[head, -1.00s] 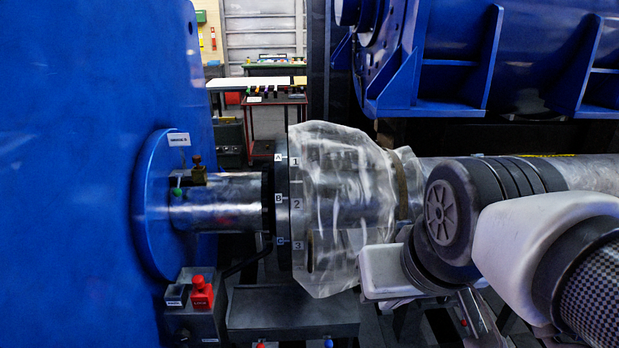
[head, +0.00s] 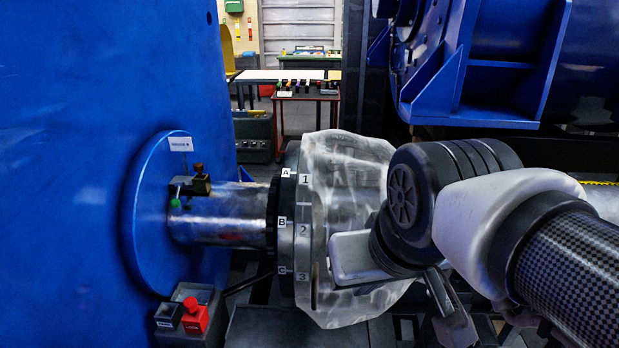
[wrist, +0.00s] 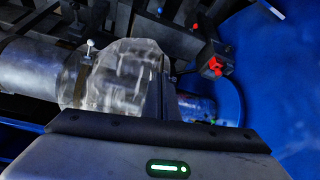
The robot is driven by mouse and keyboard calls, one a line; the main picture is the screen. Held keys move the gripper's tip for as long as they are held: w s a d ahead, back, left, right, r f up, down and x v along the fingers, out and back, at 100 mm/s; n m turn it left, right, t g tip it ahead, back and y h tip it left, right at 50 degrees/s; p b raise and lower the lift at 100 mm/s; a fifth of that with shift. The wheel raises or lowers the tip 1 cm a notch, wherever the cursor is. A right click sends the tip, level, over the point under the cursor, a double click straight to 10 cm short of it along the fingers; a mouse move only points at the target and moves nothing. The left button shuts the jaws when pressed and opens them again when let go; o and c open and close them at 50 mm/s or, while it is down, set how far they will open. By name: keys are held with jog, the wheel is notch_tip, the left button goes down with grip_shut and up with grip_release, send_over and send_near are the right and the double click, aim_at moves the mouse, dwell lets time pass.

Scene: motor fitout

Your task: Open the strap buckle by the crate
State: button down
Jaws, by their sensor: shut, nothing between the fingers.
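The strap (wrist: 76,78) is a brownish band around the neck of a clear plastic cover (wrist: 125,72) on the shaft, in the wrist view. A small lever with a white ball end (wrist: 90,43) stands up at the strap; it looks like the buckle, but its state is too small to tell. In the head view my arm hides the strap, and the cover (head: 345,180) shows to the left of the arm. My gripper (head: 445,300) is shut and empty, low in front of the cover and partly hidden by the wrist. I cannot make out the crate for certain.
A blue machine wall (head: 70,150) fills the left. A control box with a red button (head: 194,316) stands low beside it. A metal shaft (head: 225,215) runs to a flange marked with letters and numbers. A blue housing (head: 500,60) hangs above right. Tables (head: 308,98) stand behind.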

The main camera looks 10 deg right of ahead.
jog(key=w+d+f+n+g+h+b, duration=0.1)
jog(key=w+d+f+g+h+b, duration=0.15)
jog(key=w+d+f+b, duration=0.35)
jog(key=w+d+f+g+h+b, duration=0.15)
jog(key=d+f+h, duration=0.3)
jog(key=f, duration=0.45)
jog(key=w+d+f+n+g+h+b, duration=0.1)
jog(key=w+d+f+h+b, duration=0.1)
jog(key=w+d+f+b, duration=0.35)
jog(key=w+d+f+n+t+h+b, duration=0.3)
jog(key=w+f, duration=0.9)
jog(key=f, duration=0.4)
jog(key=n+t+h+b, duration=0.1)
jog(key=n+h+b, duration=0.1)
jog(key=b, duration=0.1)
jog(key=shift+w+d+h, duration=0.15)
jog(key=shift+w+h, duration=0.1)
jog(key=shift+h, duration=0.15)
jog(key=d+b, duration=0.1)
jog(key=d, duration=0.8)
jog(key=shift+s+d+f, duration=0.25)
jog(key=shift+s+f, duration=0.1)
